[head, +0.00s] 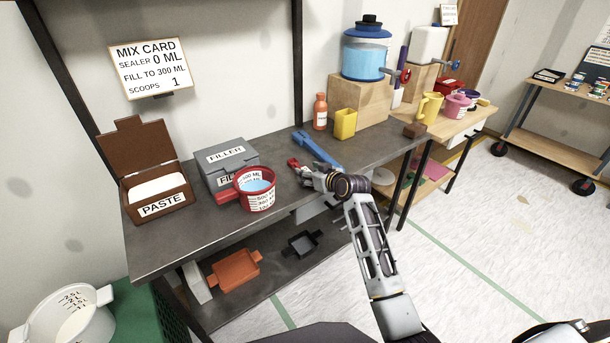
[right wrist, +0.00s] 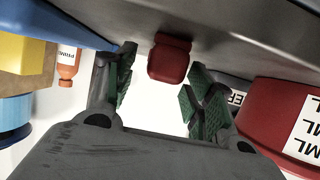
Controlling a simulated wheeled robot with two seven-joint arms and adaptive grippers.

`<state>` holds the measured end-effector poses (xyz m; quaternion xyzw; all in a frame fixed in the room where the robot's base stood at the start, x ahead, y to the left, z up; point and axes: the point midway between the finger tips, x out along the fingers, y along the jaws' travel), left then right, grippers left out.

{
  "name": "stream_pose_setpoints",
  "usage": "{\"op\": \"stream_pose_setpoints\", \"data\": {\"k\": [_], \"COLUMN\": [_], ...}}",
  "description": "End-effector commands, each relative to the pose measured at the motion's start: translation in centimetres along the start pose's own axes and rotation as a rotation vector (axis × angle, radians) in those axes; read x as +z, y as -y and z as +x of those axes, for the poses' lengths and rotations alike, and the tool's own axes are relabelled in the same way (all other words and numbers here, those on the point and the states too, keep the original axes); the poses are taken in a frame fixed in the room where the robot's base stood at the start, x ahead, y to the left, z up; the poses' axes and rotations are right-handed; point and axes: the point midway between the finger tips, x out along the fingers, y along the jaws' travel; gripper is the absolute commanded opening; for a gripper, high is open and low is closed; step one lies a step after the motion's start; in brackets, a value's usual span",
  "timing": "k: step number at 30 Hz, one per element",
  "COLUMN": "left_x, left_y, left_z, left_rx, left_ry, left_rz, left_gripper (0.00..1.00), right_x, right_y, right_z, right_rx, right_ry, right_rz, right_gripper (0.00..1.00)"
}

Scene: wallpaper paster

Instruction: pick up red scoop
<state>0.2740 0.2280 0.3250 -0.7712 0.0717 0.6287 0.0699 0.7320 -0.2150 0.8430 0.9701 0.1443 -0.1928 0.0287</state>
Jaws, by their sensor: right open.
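A red scoop shows in the right wrist view as a small red block-like part (right wrist: 170,58), with the rest of it hidden. It lies between the fingers of my right gripper (right wrist: 157,90), which are spread, with a gap on both sides of the red part. In the head view a bit of red (head: 293,163) shows at the fingertips of my right gripper (head: 301,171), low over the front part of the dark bench. Most of the scoop is covered by the gripper there. My left gripper is not in view.
A red measuring cup (head: 257,195) with blue liquid stands left of the gripper, and a blue tool (head: 317,147) lies just behind it. A paste box (head: 158,190) and a grey filler box (head: 228,165) stand at left. A yellow cup (head: 344,124) and orange bottle (head: 320,112) stand behind.

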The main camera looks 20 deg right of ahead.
Motion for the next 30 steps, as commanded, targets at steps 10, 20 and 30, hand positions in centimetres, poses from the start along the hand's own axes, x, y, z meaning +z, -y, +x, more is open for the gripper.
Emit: {"op": "stream_pose_setpoints", "data": {"k": [10,20,30], "left_x": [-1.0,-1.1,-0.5], "left_y": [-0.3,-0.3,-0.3], "left_z": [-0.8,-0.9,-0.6], "left_rx": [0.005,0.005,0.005], "left_ry": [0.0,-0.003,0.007], "left_rz": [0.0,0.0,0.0], "left_gripper": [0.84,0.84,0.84], "right_x": [0.0,0.0,0.1], "right_y": [0.0,-0.1,-0.1], "right_z": [1.7,1.7,1.7], "right_rx": [0.0,0.001,0.001], "right_ry": [0.0,0.001,0.001], "right_rz": [0.001,0.0,0.0], "right_gripper": [0.54,0.54,0.23]}}
